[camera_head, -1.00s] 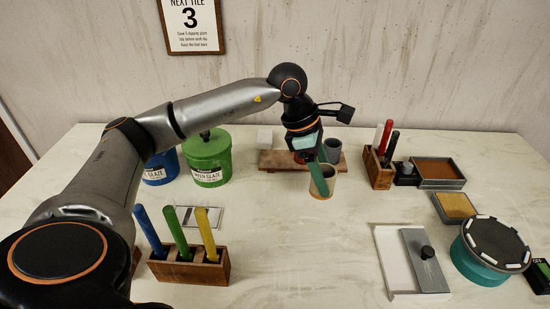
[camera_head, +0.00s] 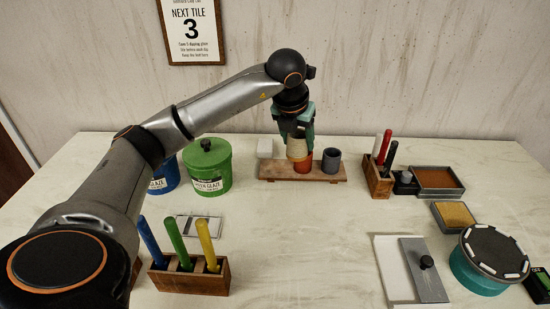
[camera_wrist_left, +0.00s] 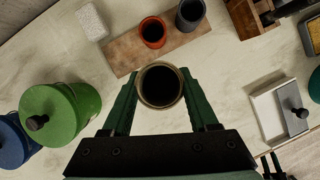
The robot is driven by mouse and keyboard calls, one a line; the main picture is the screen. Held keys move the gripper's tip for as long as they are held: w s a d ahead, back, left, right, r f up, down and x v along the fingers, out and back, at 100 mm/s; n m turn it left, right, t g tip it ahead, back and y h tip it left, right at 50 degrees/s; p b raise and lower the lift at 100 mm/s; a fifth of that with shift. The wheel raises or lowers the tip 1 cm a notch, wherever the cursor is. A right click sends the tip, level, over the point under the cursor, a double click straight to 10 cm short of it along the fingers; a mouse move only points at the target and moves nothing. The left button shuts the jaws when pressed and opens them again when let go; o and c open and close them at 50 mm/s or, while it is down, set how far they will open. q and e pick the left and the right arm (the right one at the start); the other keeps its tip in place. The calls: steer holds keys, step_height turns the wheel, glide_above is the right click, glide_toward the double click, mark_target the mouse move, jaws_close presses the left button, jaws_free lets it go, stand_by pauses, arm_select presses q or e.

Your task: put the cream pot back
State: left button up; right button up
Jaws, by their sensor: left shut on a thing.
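The cream pot (camera_head: 297,148) is upright in the jaws of my left gripper (camera_head: 296,138), which is shut on it. It hangs in front of the wooden board (camera_head: 272,170) and partly hides the red pot (camera_head: 302,164) in the head view. In the left wrist view the cream pot (camera_wrist_left: 160,86) sits between the green fingers, apart from the board (camera_wrist_left: 178,43). The red pot (camera_wrist_left: 153,32) and a dark grey pot (camera_wrist_left: 190,14) stand on the board. The grey pot (camera_head: 331,160) also shows in the head view.
A white block (camera_head: 265,148) lies by the board's left end. Green (camera_head: 208,165) and blue (camera_head: 165,176) glaze buckets stand to the left. A wooden tool holder (camera_head: 378,182) stands to the right. The table's middle is clear.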

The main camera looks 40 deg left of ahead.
arm_select(q)
steer(key=w+a+f, duration=0.1)
steer(key=a+f, duration=0.1)
steer(key=a, duration=0.1)
steer(key=w+a+f, duration=0.1)
steer(key=a+f, duration=0.4)
steer(key=a, duration=0.1)
steer(key=shift+w+f+p, duration=0.15)
steer(key=shift+w+p, duration=0.25)
steer(key=shift+a+f, duration=0.25)
steer(key=shift+f, duration=0.05)
step_height(320, 180, down, 2)
steer(key=shift+a+f+p, duration=0.15)
steer(key=shift+f+p, duration=0.1)
steer(key=shift+p, duration=0.1)
steer(key=shift+w+f, duration=0.1)
steer(key=shift+f, duration=0.4)
steer(key=shift+f, duration=0.1)
steer(key=o, duration=1.4)
